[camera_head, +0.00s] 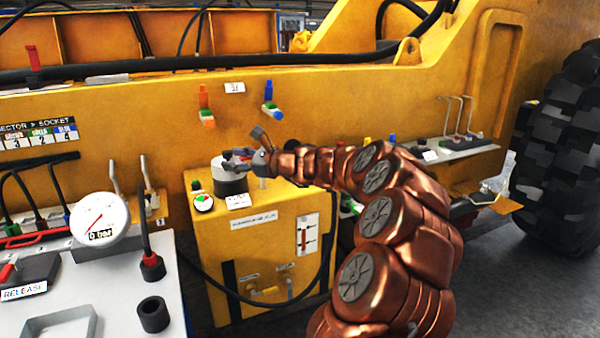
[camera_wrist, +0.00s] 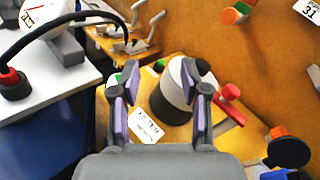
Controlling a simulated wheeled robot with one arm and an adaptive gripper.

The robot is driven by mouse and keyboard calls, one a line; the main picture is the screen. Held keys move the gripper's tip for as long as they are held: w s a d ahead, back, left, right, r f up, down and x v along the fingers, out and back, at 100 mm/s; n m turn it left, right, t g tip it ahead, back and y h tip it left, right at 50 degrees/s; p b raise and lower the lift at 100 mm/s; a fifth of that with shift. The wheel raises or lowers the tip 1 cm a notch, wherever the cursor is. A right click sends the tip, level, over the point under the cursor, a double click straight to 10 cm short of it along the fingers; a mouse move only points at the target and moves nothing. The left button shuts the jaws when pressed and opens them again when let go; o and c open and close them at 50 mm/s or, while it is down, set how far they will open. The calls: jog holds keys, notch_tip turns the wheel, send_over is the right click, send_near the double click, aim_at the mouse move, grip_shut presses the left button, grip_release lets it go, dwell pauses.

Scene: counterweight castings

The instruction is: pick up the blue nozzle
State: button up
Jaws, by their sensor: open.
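A blue fitting (camera_head: 269,113) with a green end sits on the yellow machine wall, right of a small white label; it is the likeliest blue nozzle, but its shape is too small to be sure. My gripper (camera_head: 236,156) is lower and to the left of it, over a white and grey cylinder (camera_head: 229,176) on the yellow box. In the wrist view my gripper (camera_wrist: 160,95) has its fingers apart, with the cylinder (camera_wrist: 172,95) showing between and beyond them. I cannot tell whether they touch it. A small blue part (camera_wrist: 275,174) is partly cut off at bottom right.
An orange fitting (camera_head: 206,105) hangs on the wall, left of the label. The yellow box (camera_head: 255,225) stands below the gripper. A pressure gauge (camera_head: 100,221) and grey bench (camera_head: 110,300) are at left. Upright levers (camera_head: 145,175) and a black hose stand close by.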

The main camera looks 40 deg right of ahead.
jog(key=s+d+f+m+t+h+b, duration=0.1)
jog(key=d+f+m+h, duration=0.15)
jog(key=d, duration=0.55)
jog(key=s+d+f+m+h, duration=0.1)
jog(key=s+d+m+h, duration=0.2)
jog(key=d, duration=0.5)
jog(key=d+f+m+t+h+b, duration=0.1)
jog(key=d+f+m+h, duration=0.1)
jog(key=d+m, duration=0.45)
jog(key=shift+n+h, duration=0.25)
jog(key=shift+n, duration=0.65)
jog(key=shift+w+d+p, duration=0.3)
jog(key=shift+w+d, duration=0.55)
jog(key=shift+w, duration=0.25)
jog(key=shift+w+d+p, duration=0.3)
jog(key=shift+w+d, duration=0.5)
jog(key=shift+w, duration=0.25)
jog(key=shift+w+d, duration=0.15)
jog(key=shift+w, duration=0.55)
jog(key=shift+w+d, duration=0.1)
jog(key=shift+w, duration=0.6)
jog(key=shift+c, duration=0.3)
grip_shut()
